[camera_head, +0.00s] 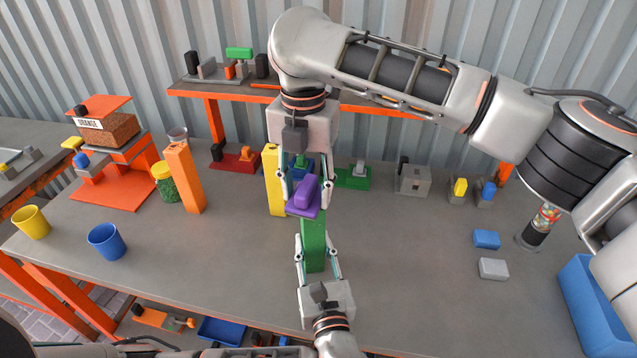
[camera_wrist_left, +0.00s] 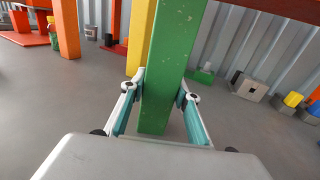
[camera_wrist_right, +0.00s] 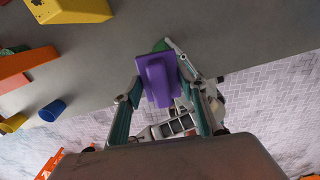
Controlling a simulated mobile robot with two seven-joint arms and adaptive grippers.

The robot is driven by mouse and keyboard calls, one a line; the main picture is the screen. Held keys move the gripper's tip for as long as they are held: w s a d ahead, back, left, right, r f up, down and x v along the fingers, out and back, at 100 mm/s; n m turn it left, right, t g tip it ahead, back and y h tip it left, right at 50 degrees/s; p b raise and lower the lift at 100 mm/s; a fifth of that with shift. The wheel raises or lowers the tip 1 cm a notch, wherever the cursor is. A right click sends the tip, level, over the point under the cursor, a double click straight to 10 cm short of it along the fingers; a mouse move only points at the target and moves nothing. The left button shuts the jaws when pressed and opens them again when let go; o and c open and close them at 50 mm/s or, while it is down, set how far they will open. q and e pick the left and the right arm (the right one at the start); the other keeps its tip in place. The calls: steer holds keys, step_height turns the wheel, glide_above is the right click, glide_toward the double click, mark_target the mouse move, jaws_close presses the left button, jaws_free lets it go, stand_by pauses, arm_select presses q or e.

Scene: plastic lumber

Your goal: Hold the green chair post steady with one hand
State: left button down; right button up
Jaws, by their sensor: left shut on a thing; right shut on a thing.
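The green chair post (camera_head: 314,249) stands upright on the grey table, in front of my left arm. In the left wrist view the green post (camera_wrist_left: 163,70) passes between both fingers, its foot at the tabletop. My left gripper (camera_head: 314,241) is shut on its lower part. My right gripper (camera_head: 307,196) comes down from above, shut on a purple block (camera_head: 304,196) at the post's top. In the right wrist view the purple block (camera_wrist_right: 157,78) hides most of the post's top. I cannot tell whether block and post touch.
A yellow post (camera_head: 272,180) stands just behind, and an orange post (camera_head: 184,178) further left. A green-filled jar (camera_head: 164,187), a blue cup (camera_head: 106,242) and a yellow cup (camera_head: 31,222) are left. Blue (camera_head: 486,239) and grey blocks (camera_head: 493,269) lie right. The table's middle right is clear.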

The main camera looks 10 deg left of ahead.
steer(key=shift+s+a, duration=0.25)
steer(key=shift+a, duration=0.2)
steer(key=shift+w+d, duration=0.4)
steer(key=shift+d, duration=0.5)
steer(key=shift+w+d, duration=0.35)
steer(key=shift+d, duration=0.5)
steer(key=shift+d+r, duration=0.1)
steer(key=shift+d, duration=0.05)
step_height(320, 180, up, 8)
arm_select(q)
steer(key=c, duration=1.4)
jaws_free()
steer(key=shift+c, duration=0.2)
